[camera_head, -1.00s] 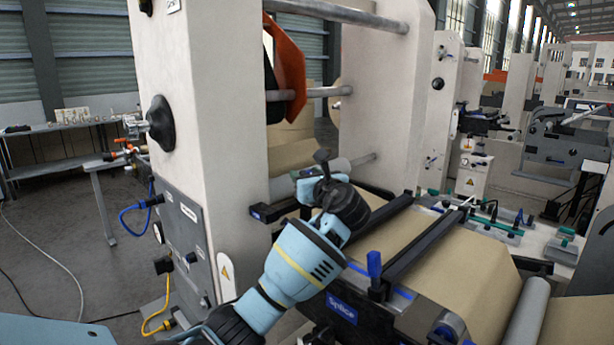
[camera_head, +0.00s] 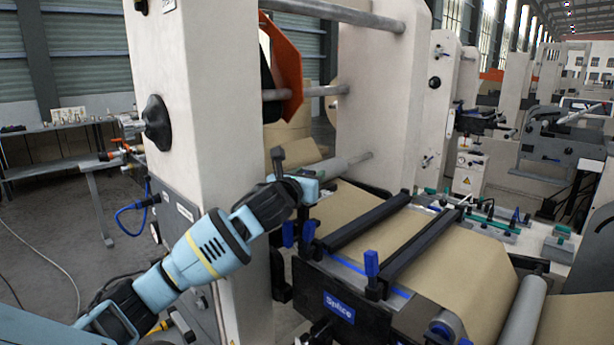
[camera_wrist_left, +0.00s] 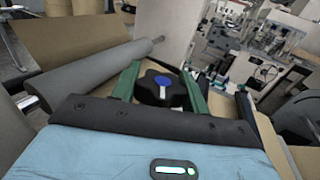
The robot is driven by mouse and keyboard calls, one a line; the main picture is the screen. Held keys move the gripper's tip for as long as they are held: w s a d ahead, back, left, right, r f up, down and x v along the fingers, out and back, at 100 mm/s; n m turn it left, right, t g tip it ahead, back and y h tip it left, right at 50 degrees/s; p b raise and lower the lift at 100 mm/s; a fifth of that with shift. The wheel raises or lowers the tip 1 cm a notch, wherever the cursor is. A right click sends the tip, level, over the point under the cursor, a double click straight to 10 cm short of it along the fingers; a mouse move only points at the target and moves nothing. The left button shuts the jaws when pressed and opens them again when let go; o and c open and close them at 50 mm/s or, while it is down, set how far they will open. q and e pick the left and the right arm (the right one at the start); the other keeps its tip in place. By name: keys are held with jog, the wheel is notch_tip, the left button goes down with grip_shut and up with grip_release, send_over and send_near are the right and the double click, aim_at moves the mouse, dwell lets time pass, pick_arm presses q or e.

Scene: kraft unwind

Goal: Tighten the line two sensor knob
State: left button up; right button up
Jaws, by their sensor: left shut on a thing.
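A black lobed knob (camera_wrist_left: 158,90) with a blue cap and a white mark shows in the left wrist view. The green fingers of my left gripper (camera_wrist_left: 161,78) stand on either side of it and are shut on it. In the head view my left gripper (camera_head: 314,180) is by the tan web and rollers beside the splice table, partly hidden by my wrist. The knob cannot be made out in the head view. My right gripper is not in view.
The splice table (camera_head: 340,306) has black bars and blue clamp levers (camera_head: 371,264). A tall pale machine column (camera_head: 199,120) stands at left. A grey roller (camera_wrist_left: 90,75) lies close to the gripper in the wrist view.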

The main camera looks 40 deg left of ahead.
pick_arm(q)
jog(key=shift+a+r+m+t+h, duration=0.1)
jog(key=shift+r+m+t+h, duration=0.2)
jog(key=shift+r+m+h, duration=0.35)
jog(key=shift+f+h, duration=0.2)
jog(key=shift+h, duration=0.05)
jog(key=shift+s+r, duration=0.1)
jog(key=shift+r, duration=0.05)
jog(key=o, duration=0.8)
jog(key=shift+o, duration=1)
jog(key=shift+f, duration=0.3)
jog(key=v, duration=0.7)
jog(key=shift+s, duration=0.4)
jog(key=shift+c, duration=0.2)
